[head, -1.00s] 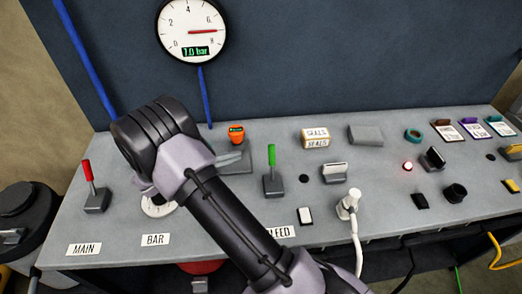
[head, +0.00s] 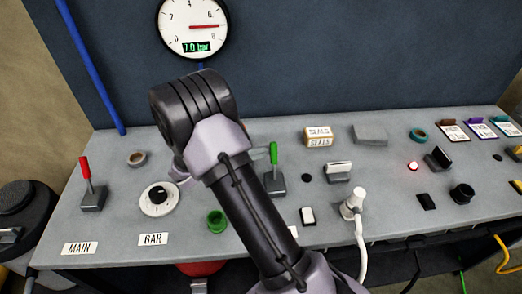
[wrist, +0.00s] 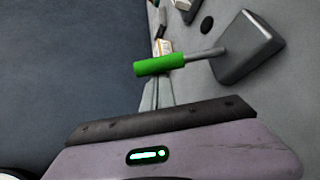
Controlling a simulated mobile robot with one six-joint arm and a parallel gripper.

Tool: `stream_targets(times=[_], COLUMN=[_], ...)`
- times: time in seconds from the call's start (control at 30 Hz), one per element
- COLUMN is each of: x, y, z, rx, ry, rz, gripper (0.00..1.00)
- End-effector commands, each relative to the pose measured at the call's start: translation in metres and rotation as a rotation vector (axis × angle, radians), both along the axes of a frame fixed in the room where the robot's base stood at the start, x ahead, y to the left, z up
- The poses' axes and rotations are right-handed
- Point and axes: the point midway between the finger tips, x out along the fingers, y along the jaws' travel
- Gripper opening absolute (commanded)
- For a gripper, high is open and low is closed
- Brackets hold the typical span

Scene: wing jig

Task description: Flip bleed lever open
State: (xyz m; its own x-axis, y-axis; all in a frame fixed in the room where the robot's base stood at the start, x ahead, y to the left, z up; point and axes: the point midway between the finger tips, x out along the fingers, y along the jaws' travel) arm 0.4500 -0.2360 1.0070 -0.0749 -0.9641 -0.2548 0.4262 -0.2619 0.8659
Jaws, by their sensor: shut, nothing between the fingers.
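The bleed lever has a green handle (head: 273,153) on a grey base (head: 273,184). It stands about upright, right of my gripper (head: 262,153) in the head view. In the wrist view the green handle (wrist: 160,65) lies across the picture on its thin metal stem, with the grey base (wrist: 248,47) at the right. My gripper's fingers (wrist: 157,92) are shut and empty, and their tips are close to the handle. I cannot tell whether they touch it. In the head view my wrist hides most of the gripper, and my arm covers most of the bleed label.
A white plug (head: 354,203) with a cable stands to the right. The gauge (head: 194,26) reads 7.0 bar. A seals box (head: 318,137) sits behind.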

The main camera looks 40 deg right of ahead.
Motion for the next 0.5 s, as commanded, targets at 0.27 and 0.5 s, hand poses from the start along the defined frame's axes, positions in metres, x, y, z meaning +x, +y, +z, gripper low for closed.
stream_targets(times=[0.27,0.5], x=[-0.0002,-0.0034], y=[0.0004,0.0028], z=[0.0001,0.0011], rx=[0.0,-0.025], ry=[0.0,-0.039], rz=[0.0,0.0], gripper=[0.0,0.0])
